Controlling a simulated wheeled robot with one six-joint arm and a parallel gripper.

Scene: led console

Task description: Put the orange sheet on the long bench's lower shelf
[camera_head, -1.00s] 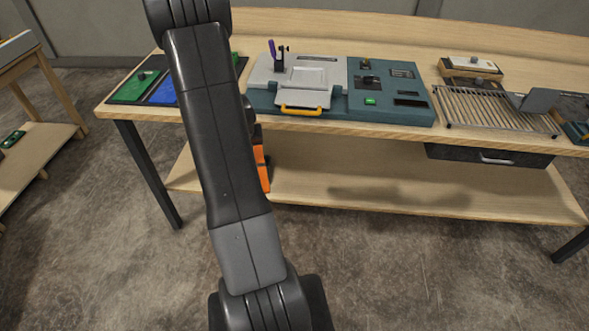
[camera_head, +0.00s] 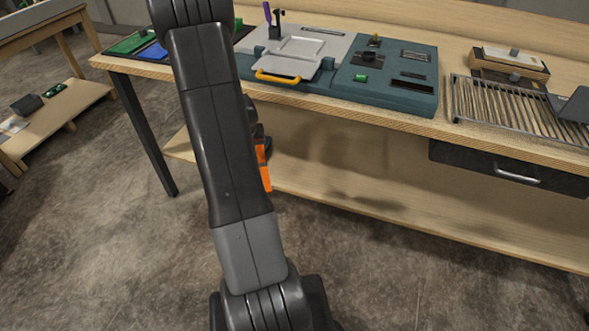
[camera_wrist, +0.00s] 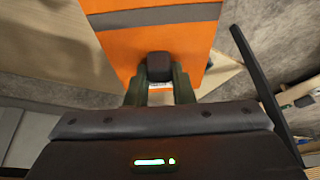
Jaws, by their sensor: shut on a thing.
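The orange sheet (camera_wrist: 155,50) with a grey stripe is in the wrist view, gripped at its near edge by my gripper (camera_wrist: 158,80), which is shut on it. In the head view, only a narrow strip of the orange sheet (camera_head: 264,168) shows beside my arm, and my arm hides most of it and the gripper. The sheet appears in front of the long bench's lower shelf (camera_head: 400,215), near its left end. I cannot tell whether it touches the shelf. The long bench (camera_head: 450,133) has a wooden top above that shelf.
A teal console (camera_head: 390,85) with a yellow handle and a wire rack (camera_head: 500,105) stand on the bench top. A drawer (camera_head: 505,170) hangs under the top at right. A bench leg (camera_head: 150,140) stands at left. Another wooden bench (camera_head: 60,120) is farther left. The lower shelf looks bare right of my arm.

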